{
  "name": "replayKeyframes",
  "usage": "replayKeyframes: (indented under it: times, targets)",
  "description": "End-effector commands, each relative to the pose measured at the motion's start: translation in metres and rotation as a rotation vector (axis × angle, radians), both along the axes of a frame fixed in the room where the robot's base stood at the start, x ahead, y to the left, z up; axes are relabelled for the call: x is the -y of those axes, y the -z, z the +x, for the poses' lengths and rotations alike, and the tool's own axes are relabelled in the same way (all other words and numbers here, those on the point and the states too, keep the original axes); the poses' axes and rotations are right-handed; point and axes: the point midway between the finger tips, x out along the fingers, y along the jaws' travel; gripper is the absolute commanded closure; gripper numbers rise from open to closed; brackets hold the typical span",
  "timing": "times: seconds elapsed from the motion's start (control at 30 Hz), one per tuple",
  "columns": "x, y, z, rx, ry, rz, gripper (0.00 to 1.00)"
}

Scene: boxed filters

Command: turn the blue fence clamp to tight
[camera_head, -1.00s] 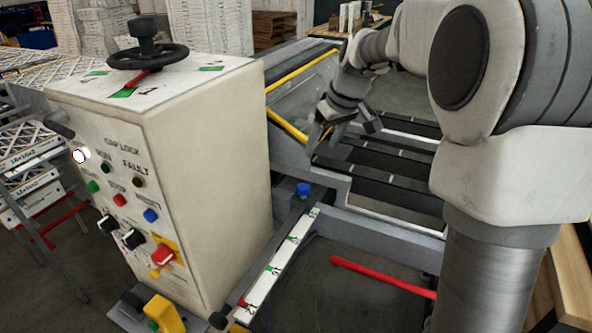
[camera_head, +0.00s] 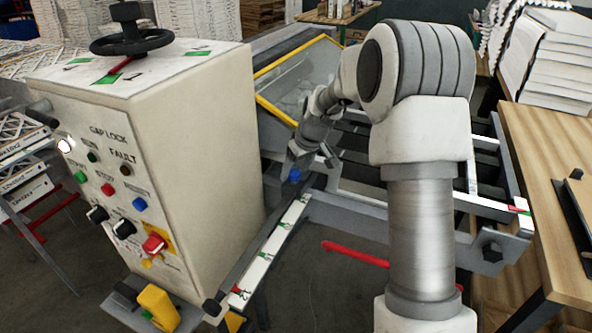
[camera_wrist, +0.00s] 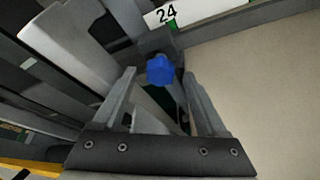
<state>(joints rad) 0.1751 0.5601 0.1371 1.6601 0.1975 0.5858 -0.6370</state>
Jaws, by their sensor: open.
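The blue fence clamp (camera_head: 294,176) is a small blue knob at the far end of the white marked scale, beside the machine's frame. In the wrist view the blue knob (camera_wrist: 160,70) shows near the fingertips, in line with the gap between them. My gripper (camera_wrist: 158,82) is open, with one finger on each side of the knob's line of sight. In the head view my gripper (camera_head: 305,160) is just above and behind the knob; I cannot tell whether it touches it.
A control cabinet (camera_head: 205,150) with a black handwheel (camera_head: 132,42) stands close on the left. The white scale (camera_head: 272,250) runs toward the front. A red bar (camera_head: 355,254) lies to the right. A wooden table (camera_head: 560,150) is at the right edge.

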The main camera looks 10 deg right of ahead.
Motion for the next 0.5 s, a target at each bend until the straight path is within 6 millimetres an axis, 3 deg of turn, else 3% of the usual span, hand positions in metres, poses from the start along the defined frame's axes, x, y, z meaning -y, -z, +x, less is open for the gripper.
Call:
replayKeyframes:
  times: [0.33,0.5]
  targets:
    - [-0.0007,0.0046,0.0016,0.000,0.000,0.000,0.25]
    - [-0.0006,0.0044,0.0016,0.000,0.000,0.000,0.54]
